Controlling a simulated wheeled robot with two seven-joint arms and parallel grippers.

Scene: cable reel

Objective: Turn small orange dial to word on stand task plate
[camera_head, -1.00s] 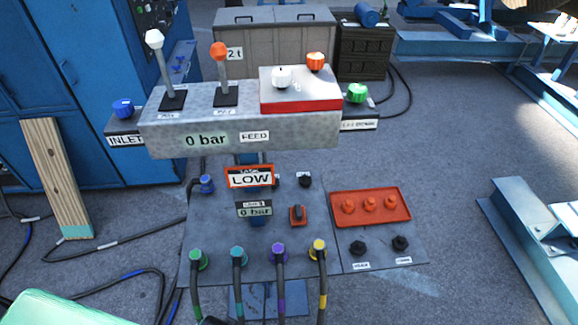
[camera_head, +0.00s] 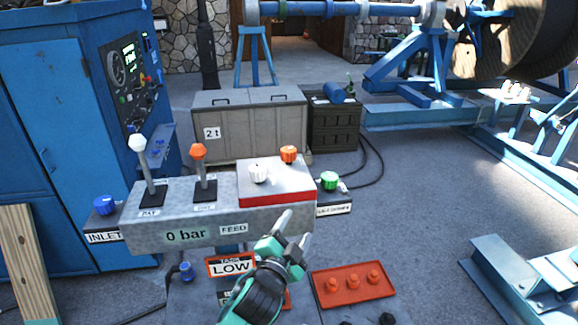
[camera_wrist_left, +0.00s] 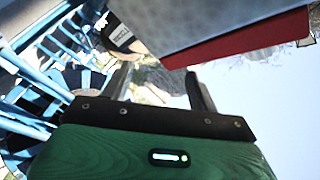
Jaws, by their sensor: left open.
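The small orange dial (camera_head: 289,154) sits on top of the white box with a red lower edge (camera_head: 277,198), behind a white dial (camera_head: 258,173). The task plate (camera_head: 231,266) has an orange frame and reads LOW. My left gripper (camera_head: 294,230) is open and empty, in front of and below the red-edged box, apart from the dial. In the left wrist view its two fingers (camera_wrist_left: 160,88) stand apart, with the red edge (camera_wrist_left: 238,38) at upper right; the orange dial does not show there. My right gripper is not in view.
Two levers, one white-topped (camera_head: 137,143) and one orange-topped (camera_head: 198,151), stand left on the grey stand. A green knob (camera_head: 329,180) is right of the box. An orange tray (camera_head: 352,286) lies lower right. My arm hides part of the lower panel.

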